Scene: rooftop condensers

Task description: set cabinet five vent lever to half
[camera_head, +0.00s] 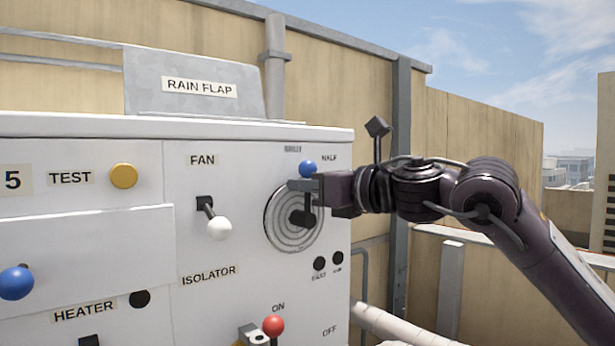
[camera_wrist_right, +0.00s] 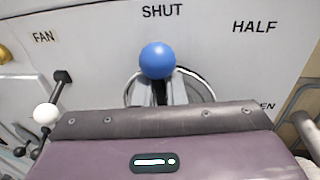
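The vent lever, with a blue ball knob (camera_head: 308,168), stands upright on a round ringed dial (camera_head: 283,232) at the right side of cabinet 5 (camera_head: 140,205). In the right wrist view the blue knob (camera_wrist_right: 157,60) lies directly under the SHUT label (camera_wrist_right: 162,12). The HALF label (camera_wrist_right: 254,27) is up and to the right. My right gripper (camera_head: 303,185) reaches in from the right, its fingers just below the knob. In the wrist view its fingers (camera_wrist_right: 160,92) close on both sides of the dark stem. The left gripper is not in view.
A fan lever with a white knob (camera_head: 219,228) is left of the dial. Two small dark buttons (camera_head: 328,261) sit below the dial.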

